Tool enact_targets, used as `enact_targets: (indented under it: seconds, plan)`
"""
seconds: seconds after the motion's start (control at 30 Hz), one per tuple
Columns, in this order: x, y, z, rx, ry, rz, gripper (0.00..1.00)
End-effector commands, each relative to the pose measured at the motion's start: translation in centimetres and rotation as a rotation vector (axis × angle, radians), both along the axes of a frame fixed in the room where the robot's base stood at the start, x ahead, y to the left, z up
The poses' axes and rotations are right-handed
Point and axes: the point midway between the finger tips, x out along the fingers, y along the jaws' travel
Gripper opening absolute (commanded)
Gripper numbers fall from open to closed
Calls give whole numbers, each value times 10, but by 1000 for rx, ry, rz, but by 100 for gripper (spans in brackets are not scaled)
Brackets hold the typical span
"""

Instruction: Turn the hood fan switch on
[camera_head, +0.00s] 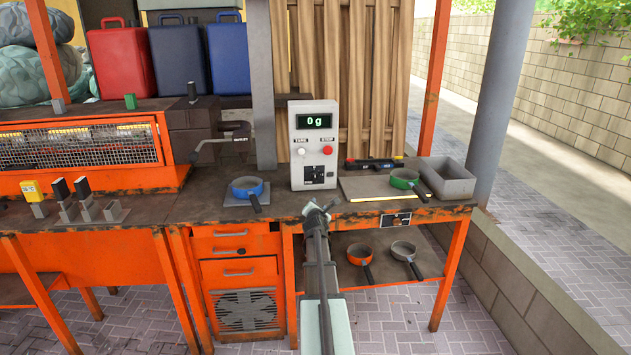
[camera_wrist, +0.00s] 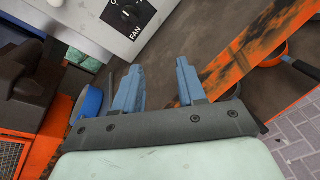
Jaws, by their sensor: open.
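A black fan switch plate (camera_wrist: 131,14) with a round knob and the word FAN shows at the top of the wrist view. It is on a light control box, which in the head view (camera_head: 301,122) has a green "0 g" display, a white button and a red button. The small black plate low on the box (camera_head: 314,174) has unreadable lettering. My gripper (camera_head: 320,208) is in front of and below the box, at the bench's front edge. In the wrist view my gripper (camera_wrist: 158,82) is open, its two blue-grey fingers apart and empty. The knob lies beyond the fingertips, apart from them.
A blue pan (camera_head: 246,188) sits left of the box. A green pan (camera_head: 405,179) and a grey tray (camera_head: 447,179) are at right. An orange pan (camera_head: 360,255) and a grey pan (camera_head: 404,251) are on the lower shelf. Bench space before the box is clear.

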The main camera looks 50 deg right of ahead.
Motion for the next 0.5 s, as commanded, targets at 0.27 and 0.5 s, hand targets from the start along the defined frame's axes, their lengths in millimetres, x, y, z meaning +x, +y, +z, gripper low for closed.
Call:
enact_targets:
  seconds: [0.27,0.5]
  plan:
    - [12,-30,23,-412,254,159,40]
    - [18,-36,28,-566,353,222,40]
